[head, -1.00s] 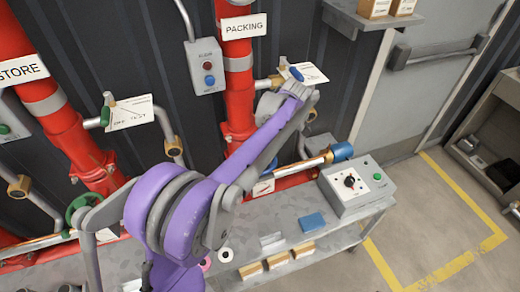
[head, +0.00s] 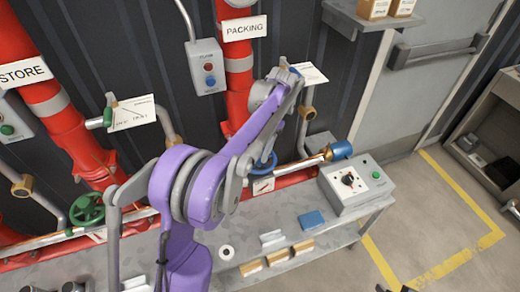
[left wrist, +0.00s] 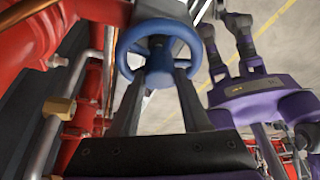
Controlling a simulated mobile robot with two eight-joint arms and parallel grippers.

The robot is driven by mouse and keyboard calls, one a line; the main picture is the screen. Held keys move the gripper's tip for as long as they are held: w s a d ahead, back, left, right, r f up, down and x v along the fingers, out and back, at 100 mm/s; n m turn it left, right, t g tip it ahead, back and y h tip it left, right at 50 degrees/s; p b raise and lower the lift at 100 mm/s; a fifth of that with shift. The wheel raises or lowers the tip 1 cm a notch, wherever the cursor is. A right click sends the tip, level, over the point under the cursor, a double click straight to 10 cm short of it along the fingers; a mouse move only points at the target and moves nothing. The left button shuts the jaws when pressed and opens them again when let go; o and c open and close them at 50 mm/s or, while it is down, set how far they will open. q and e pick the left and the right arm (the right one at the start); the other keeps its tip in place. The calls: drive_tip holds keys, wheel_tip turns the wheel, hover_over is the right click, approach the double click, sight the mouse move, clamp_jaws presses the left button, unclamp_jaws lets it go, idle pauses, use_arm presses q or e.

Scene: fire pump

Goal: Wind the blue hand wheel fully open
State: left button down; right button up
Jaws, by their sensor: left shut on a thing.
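The blue hand wheel (left wrist: 160,32) lies between my left gripper's fingers in the left wrist view. My left gripper (left wrist: 158,78) is shut on the near part of the wheel, its two grey fingers on either side. In the head view only part of the wheel (head: 264,164) shows, beside the red pipe and behind my left forearm. My left gripper is hidden there by the arm. How far the wheel is turned cannot be read.
A green hand wheel (head: 87,210) is at the left on the lower pipework. A grey control box (head: 350,188) and blue-capped pipe end (head: 340,150) are to the right. A small blue block (head: 311,220) lies on the grey bench. The yellow-marked floor at right is clear.

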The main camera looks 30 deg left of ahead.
use_arm(q)
drive_tip(key=c, duration=0.5)
unclamp_jaws()
